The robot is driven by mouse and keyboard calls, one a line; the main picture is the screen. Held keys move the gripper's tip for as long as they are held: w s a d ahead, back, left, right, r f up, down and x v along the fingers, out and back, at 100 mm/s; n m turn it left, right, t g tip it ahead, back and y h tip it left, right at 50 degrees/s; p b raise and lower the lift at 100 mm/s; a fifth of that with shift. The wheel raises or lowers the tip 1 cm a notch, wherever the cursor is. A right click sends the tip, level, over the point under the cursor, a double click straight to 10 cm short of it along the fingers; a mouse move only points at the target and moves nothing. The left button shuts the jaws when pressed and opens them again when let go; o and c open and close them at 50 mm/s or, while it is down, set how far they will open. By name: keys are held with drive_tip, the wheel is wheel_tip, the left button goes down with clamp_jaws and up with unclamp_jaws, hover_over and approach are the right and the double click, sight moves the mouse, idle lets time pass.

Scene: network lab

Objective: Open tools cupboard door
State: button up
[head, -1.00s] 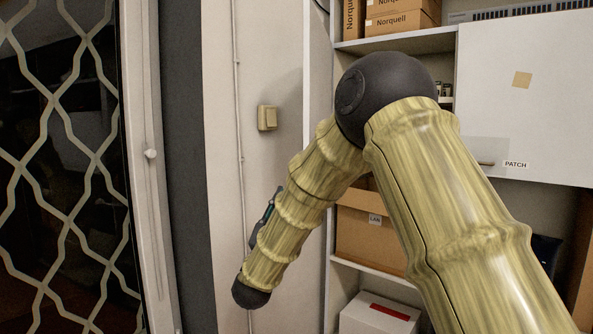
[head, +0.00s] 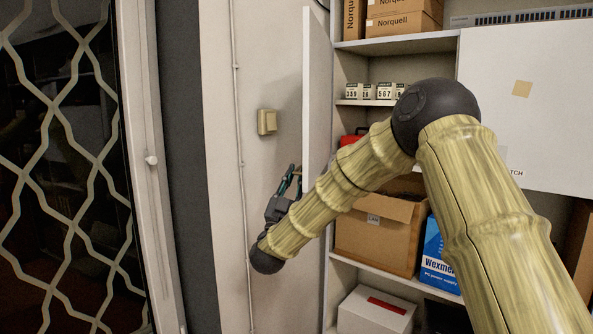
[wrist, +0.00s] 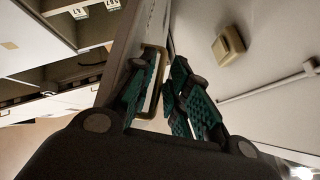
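A white cupboard door (head: 317,85) stands out edge-on from the left side of the shelving in the head view, swung away from the shelf front. No tools label is readable on it. A pale loop handle (wrist: 153,112) shows on the door (wrist: 121,52) in the wrist view. My gripper (head: 292,176) is at the lower left of the door in the head view. In the wrist view its green-padded fingers (wrist: 164,88) are partly apart, with the handle between them. Whether either finger touches the handle is unclear.
A closed white cupboard front (head: 540,95) is at right, its label partly covered by my arm. Shelves hold a brown LAN box (head: 372,235), a blue box (head: 437,258) and a white box (head: 370,312). A switch (head: 267,122) is on the left wall.

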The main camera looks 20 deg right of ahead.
drive_tip(key=shift+w+d+r, duration=0.2)
drive_tip(key=shift+w+r, duration=0.1)
drive_tip(key=shift+r, duration=0.05)
clamp_jaws()
